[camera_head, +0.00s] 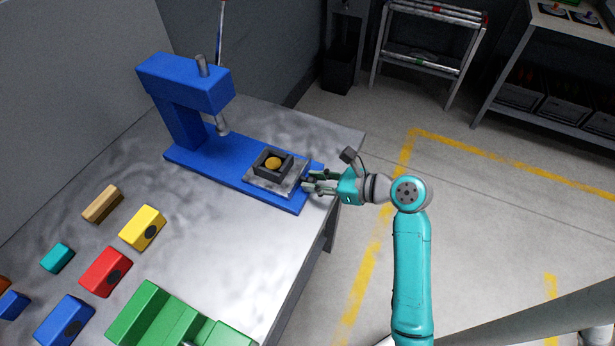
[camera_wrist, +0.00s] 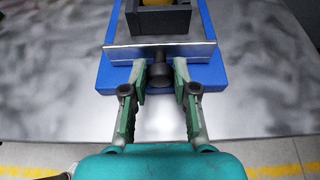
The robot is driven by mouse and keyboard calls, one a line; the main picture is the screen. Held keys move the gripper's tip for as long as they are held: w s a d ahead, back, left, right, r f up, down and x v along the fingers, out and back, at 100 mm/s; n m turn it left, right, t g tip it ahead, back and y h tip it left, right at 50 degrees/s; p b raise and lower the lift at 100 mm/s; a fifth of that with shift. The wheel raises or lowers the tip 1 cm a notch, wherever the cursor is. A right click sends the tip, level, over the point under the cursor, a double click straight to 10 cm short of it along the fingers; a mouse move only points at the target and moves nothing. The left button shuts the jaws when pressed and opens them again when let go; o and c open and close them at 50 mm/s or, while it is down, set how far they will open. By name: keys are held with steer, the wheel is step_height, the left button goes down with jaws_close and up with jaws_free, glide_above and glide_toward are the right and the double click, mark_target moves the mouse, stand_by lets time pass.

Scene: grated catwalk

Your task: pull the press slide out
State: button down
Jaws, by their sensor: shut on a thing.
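The blue press (camera_head: 185,85) stands on the metal table, its ram (camera_head: 222,126) above the long blue base. The press slide (camera_head: 262,184) is a grey plate near the right end of that base, clear of the ram to its right. It carries a dark square holder (camera_head: 259,163) with a round yellow piece (camera_head: 273,163) inside. In the wrist view the slide's front plate (camera_wrist: 125,55) has a dark round knob (camera_wrist: 158,77). My gripper (camera_head: 309,182) is shut on this knob, one finger on each side. The finger contact is partly hidden.
Coloured blocks, including yellow (camera_head: 142,226), red (camera_head: 105,271) and blue (camera_head: 63,320), lie on the table's left. A green fixture (camera_head: 150,312) is at the front. Open floor with yellow lines (camera_head: 405,150) lies right of the table.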

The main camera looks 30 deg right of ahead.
steer(key=c, duration=0.9)
jaws_free()
steer(key=v, duration=1.2)
steer(key=shift+f, duration=0.1)
